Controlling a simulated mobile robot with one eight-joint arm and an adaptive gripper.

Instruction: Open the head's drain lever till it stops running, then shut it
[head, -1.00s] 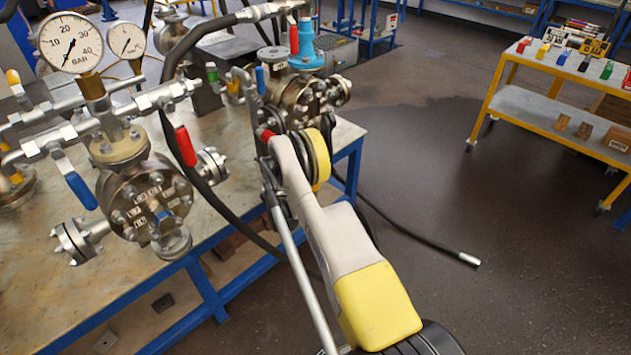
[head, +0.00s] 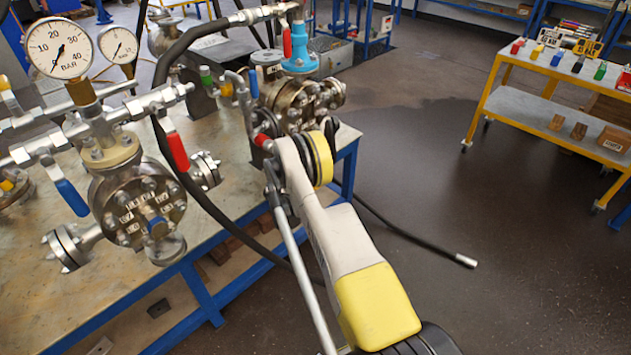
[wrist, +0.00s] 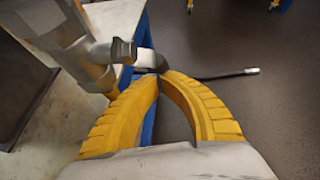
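In the head view my gripper is hidden behind my arm. In the wrist view my gripper's (wrist: 160,75) yellow fingers meet at the tips, just right of a grey metal fitting (wrist: 115,52). No lever shows between them. No running liquid is visible.
A nearer vessel (head: 140,205) with a gauge (head: 61,47), a red lever (head: 177,151) and a blue lever (head: 71,197) stands on the bench (head: 222,207). A black hose (head: 410,237) trails onto the floor.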

